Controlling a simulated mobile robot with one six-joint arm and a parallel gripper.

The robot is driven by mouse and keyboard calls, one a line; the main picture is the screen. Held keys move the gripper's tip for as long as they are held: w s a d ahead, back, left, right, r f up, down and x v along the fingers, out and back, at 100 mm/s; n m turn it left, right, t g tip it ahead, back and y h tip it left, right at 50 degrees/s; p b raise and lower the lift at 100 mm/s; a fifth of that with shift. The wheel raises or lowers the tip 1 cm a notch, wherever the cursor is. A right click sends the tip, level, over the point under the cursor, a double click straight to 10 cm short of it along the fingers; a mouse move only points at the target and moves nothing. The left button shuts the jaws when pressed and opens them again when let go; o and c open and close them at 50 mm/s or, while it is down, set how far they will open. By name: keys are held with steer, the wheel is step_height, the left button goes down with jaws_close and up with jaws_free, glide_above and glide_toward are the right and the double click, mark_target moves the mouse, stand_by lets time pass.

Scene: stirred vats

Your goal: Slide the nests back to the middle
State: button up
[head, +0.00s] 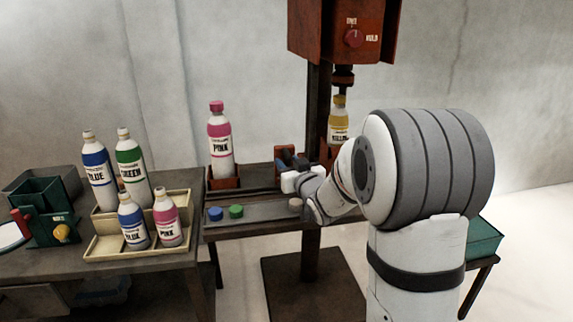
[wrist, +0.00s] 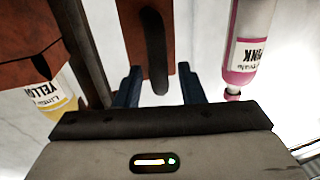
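In the head view, a red nest (head: 222,180) at the left of the dark rails holds an upright pink bottle (head: 219,140) with a pink cap. An upright yellow bottle (head: 339,125) stands under the red machine head at the right; my arm hides its nest. Between them is a red plate (head: 283,151), and it shows in the wrist view (wrist: 130,15) with a dark upright handle (wrist: 155,50). My gripper (wrist: 162,85) is open, its blue fingers on either side of the handle with gaps showing. In the head view, my gripper (head: 288,162) partly covers the plate.
A red machine (head: 345,30) with a dial hangs over the yellow bottle. A tray with blue and green caps (head: 236,211) lies in front of the rails. Several bottles stand in a cream crate (head: 105,245) at left. A green bin (head: 484,240) is at right.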

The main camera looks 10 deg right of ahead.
steer(key=shift+w, duration=0.4)
steer(key=shift+c, duration=0.5)
steer(key=shift+a, duration=0.1)
jaws_close()
steer(key=shift+a+r, duration=0.1)
